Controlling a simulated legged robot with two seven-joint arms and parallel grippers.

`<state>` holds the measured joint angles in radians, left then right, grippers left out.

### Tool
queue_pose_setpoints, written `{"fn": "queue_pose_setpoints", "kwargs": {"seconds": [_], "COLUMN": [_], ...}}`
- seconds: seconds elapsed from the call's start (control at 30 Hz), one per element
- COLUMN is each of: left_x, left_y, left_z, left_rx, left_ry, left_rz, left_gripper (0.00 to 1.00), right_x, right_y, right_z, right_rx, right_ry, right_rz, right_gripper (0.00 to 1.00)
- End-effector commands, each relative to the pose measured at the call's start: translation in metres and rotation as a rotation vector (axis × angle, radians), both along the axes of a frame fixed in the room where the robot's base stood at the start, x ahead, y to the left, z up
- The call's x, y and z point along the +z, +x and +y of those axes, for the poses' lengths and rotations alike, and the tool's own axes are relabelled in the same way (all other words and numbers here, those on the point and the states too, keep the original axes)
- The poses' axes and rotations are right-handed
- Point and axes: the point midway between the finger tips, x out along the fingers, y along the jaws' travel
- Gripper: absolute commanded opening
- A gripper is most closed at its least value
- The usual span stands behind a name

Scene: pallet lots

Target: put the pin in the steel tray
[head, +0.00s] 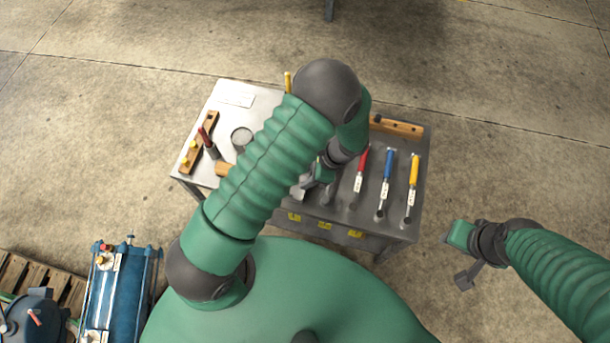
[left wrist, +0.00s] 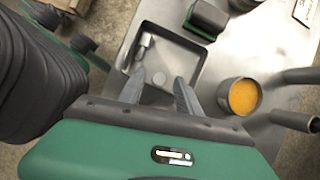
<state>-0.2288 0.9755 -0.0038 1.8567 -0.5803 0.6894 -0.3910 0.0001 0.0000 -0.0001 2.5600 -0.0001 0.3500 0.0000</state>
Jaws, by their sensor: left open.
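In the left wrist view the square steel tray (left wrist: 196,72) lies under my left gripper (left wrist: 160,80), whose two fingers are apart over it. A small silver cylinder, which looks like the pin (left wrist: 142,46), lies in the tray's upper left corner, clear of the fingers. In the head view my left gripper (head: 313,181) is over the table, and my arm hides most of the tray area. My right gripper (head: 462,258) hangs right of the table, apart from everything; its jaw state is unclear.
A round cup with orange contents (left wrist: 243,97) stands right of the tray, and a dark green block (left wrist: 207,18) is at its far edge. Red (head: 361,168), blue (head: 386,172) and yellow (head: 413,178) handled tools lie on the table's right (head: 345,214). A wooden rack (head: 198,142) is at left.

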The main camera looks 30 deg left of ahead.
Motion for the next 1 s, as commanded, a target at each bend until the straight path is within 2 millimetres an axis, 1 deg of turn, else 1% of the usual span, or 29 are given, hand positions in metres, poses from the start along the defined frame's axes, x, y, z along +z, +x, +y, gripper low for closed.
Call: {"fn": "queue_pose_setpoints", "kwargs": {"seconds": [0.03, 0.1, 0.2, 0.3, 0.43, 0.57, 0.67, 0.77, 0.8, 0.9, 1.0], "left_x": [0.015, 0.032, 0.056, 0.076, 0.091, 0.104, 0.126, 0.155, 0.167, 0.191, 0.208], "left_y": [0.003, 0.007, 0.012, 0.016, 0.019, 0.018, 0.009, -0.007, -0.014, -0.032, -0.046], "left_z": [-0.005, -0.012, -0.024, -0.033, -0.040, -0.041, -0.037, -0.030, -0.028, -0.020, -0.014], "left_rx": [0.000, -0.001, -0.002, 0.000, -0.002, 0.042, 0.178, 0.398, 0.495, 0.735, 0.926], "left_ry": [-0.001, -0.001, -0.002, -0.001, 0.000, -0.018, -0.076, -0.161, -0.197, -0.278, -0.341], "left_rz": [-0.004, -0.005, -0.006, -0.004, -0.002, -0.027, -0.107, -0.233, -0.288, -0.421, -0.528], "left_gripper": [0.41, 0.41, 0.41, 0.41, 0.41, 0.41, 0.41, 0.41, 0.41, 0.41, 0.41], "right_x": [0.007, 0.013, 0.019, 0.024, 0.027, 0.027, 0.027, 0.027, 0.027, 0.027, 0.027], "right_y": [0.000, 0.000, 0.000, 0.000, 0.000, 0.000, 0.000, 0.000, 0.000, 0.000, 0.000], "right_z": [0.000, 0.000, 0.000, 0.000, 0.000, 0.000, 0.000, 0.000, 0.000, 0.000, 0.000], "right_rx": [0.000, 0.000, 0.000, 0.000, 0.000, 0.000, 0.000, 0.000, 0.000, 0.000, 0.000], "right_ry": [0.000, 0.000, 0.000, 0.000, 0.000, 0.000, 0.000, 0.000, 0.000, 0.000, 0.000], "right_rz": [0.000, 0.000, 0.000, 0.000, 0.000, 0.000, 0.000, 0.000, 0.000, 0.000, 0.000], "right_gripper": [0.36, 0.36, 0.36, 0.36, 0.36, 0.36, 0.36, 0.36, 0.36, 0.36, 0.36]}}
